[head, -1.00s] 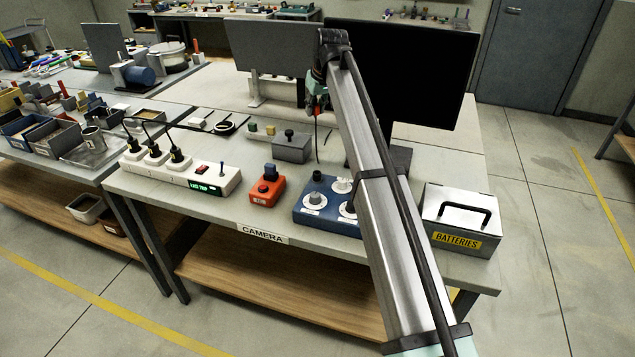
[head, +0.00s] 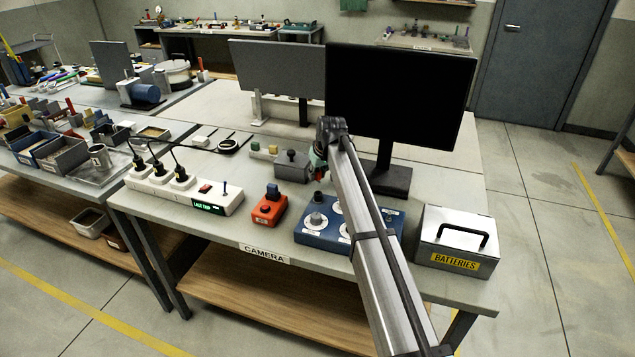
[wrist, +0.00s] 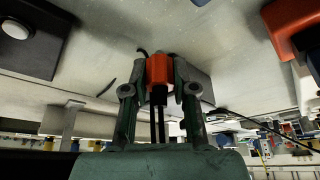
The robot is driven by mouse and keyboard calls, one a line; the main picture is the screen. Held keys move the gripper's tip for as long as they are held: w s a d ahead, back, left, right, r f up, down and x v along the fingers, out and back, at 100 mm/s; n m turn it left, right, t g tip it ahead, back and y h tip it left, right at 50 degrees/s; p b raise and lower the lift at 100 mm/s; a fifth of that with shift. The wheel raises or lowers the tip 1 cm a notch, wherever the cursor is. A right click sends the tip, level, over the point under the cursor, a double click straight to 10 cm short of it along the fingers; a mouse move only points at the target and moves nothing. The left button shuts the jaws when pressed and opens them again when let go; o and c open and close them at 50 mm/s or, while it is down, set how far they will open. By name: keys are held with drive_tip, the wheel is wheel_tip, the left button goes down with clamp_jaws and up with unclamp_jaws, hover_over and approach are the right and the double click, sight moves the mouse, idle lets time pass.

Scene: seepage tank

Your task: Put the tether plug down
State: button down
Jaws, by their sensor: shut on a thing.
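The tether plug (wrist: 159,69) is a red-orange block with a dark lower part, held between the two green fingers of my gripper (wrist: 159,91) in the wrist view. A dark cord end shows just behind it. In the head view my gripper (head: 318,164) is low over the camera table (head: 262,222), mostly hidden behind my wrist, beside the grey box with a black knob (head: 292,167). I cannot tell whether the plug touches the tabletop.
A blue panel with white dials (head: 322,235) and a red-orange control box (head: 268,208) stand in front. A power strip (head: 215,199) is at the left, a black monitor (head: 398,95) behind, and a batteries case (head: 456,240) at the right. Bare tabletop lies between them.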

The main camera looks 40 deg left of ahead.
sight(318, 179)
drive_tip(key=shift+f+p, duration=0.3)
drive_tip(key=shift+f, duration=1.75)
drive_tip(key=shift+f, duration=0.1)
drive_tip(key=shift+f, duration=0.25)
drive_tip(key=c, duration=0.9)
unclamp_jaws()
drive_tip(key=shift+r, duration=0.5)
drive_tip(key=b+v, duration=0.2)
drive_tip(key=v, duration=0.9)
drive_tip(key=shift+s+d+r, duration=0.1)
drive_tip(key=shift+d+r, duration=0.05)
drive_tip(key=shift+r, duration=0.2)
